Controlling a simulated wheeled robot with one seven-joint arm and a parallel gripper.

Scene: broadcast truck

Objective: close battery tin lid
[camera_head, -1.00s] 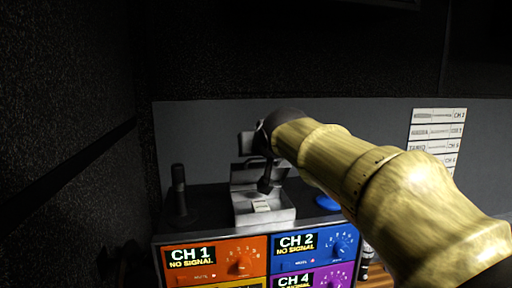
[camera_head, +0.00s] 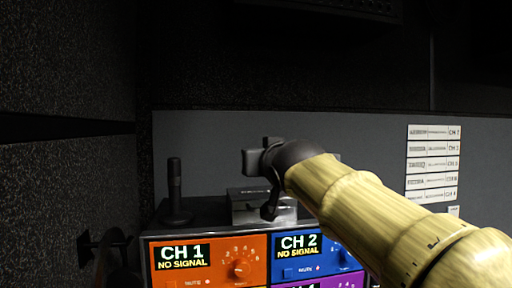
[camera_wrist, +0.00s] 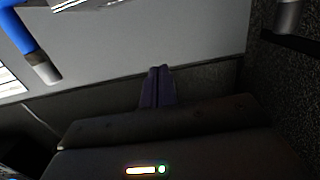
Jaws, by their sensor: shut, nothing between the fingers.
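The silver battery tin (camera_head: 240,216) stands on top of the channel console. Its lid (camera_head: 242,193) looks lowered, with a dark lettered face just above the silver body; whether it is fully shut I cannot tell. My gripper (camera_head: 269,212) is shut and empty, pointing down in front of the tin's right part and hiding some of it. In the wrist view my gripper's fingers (camera_wrist: 157,85) are together with nothing between them.
A dark upright microphone-like post (camera_head: 175,190) stands left of the tin. The console (camera_head: 208,255) has coloured channel panels with knobs. A grey wall with white label strips (camera_head: 433,163) is behind. A blue object (camera_wrist: 25,35) shows in the wrist view.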

